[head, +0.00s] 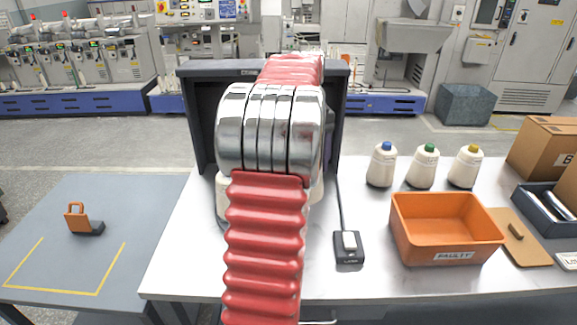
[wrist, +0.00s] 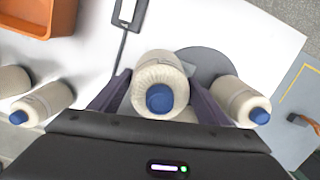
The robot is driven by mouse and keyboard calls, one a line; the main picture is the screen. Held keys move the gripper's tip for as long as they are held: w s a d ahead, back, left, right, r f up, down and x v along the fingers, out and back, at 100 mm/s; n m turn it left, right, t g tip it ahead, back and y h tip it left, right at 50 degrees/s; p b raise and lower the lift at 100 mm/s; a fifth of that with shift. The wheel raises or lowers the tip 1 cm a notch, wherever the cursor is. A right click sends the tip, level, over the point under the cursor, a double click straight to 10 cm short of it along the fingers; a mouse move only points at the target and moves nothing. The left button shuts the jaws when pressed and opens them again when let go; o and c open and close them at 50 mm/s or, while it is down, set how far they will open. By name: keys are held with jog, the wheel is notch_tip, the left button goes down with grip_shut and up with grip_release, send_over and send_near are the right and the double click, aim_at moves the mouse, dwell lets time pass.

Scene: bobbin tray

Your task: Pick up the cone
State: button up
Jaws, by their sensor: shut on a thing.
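In the wrist view, a white yarn cone (wrist: 160,72) with a blue tip sits between the two dark fingers of my gripper (wrist: 159,84), which is shut on it. I cannot tell whether the cone is clear of the surface below. In the head view my own arm hides the gripper and the held cone. Cones with a blue tip (head: 382,167), a green tip (head: 422,168) and a yellow tip (head: 465,168) stand on the white table.
An orange bin (head: 446,255) labelled "FAULTY" stands on the table (head: 370,286). A small black switch box (head: 348,248) with a cable is left of it. A dark-framed booth (head: 200,72) stands behind my arm. Cardboard boxes (head: 545,147) are at right.

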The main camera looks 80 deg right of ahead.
jog(key=s+d, duration=0.2)
jog(key=s, duration=0.9)
jog(key=shift+d, duration=0.25)
jog(key=shift+r, duration=0.15)
notch_tip(320, 180, up, 10)
dwell(0.8)
jog(key=shift+s, duration=0.1)
